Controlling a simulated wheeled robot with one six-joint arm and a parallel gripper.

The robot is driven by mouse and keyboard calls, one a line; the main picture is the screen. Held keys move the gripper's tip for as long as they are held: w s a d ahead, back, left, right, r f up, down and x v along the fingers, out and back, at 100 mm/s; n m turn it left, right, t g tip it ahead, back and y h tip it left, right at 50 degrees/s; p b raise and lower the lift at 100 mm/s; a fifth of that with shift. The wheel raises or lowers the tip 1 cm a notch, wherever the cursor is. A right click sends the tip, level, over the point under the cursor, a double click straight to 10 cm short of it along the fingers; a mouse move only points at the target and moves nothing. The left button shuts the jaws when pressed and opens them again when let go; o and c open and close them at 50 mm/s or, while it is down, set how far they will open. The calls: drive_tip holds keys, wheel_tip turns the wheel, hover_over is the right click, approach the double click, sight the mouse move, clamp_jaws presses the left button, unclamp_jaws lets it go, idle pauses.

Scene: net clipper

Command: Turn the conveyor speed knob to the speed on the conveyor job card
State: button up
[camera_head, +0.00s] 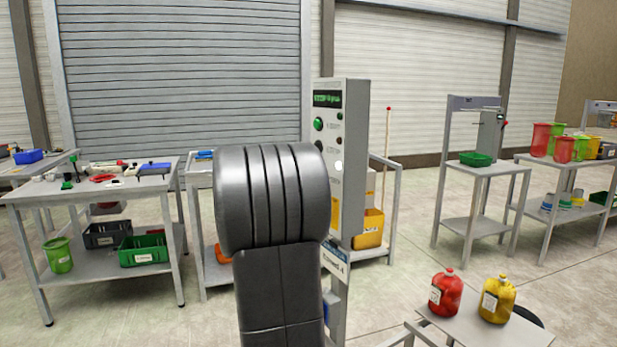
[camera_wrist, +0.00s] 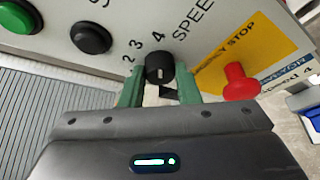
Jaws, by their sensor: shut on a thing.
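The black speed knob (camera_wrist: 160,68) is on the panel in the wrist view, with a pale mark on its face. The figures 2, 3 and 4 and the word SPEED are printed around it. My gripper (camera_wrist: 161,84) has its green fingers on either side of the knob and is shut on it. I cannot tell for sure which figure the mark points to. In the head view, the control cabinet (camera_head: 357,150) stands behind my arm, which hides the knob and gripper.
A red emergency stop (camera_wrist: 240,82) sticks out just right of my fingers. A black button (camera_wrist: 91,38) and a green button (camera_wrist: 15,17) are left of the knob. A workbench (camera_head: 95,190) is at left; red (camera_head: 446,295) and yellow (camera_head: 497,302) jugs are at front right.

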drive_tip(key=o, duration=1)
drive_tip(key=v, duration=1.4)
drive_tip(key=shift+d, duration=0.1)
drive_tip(key=x, duration=1.4)
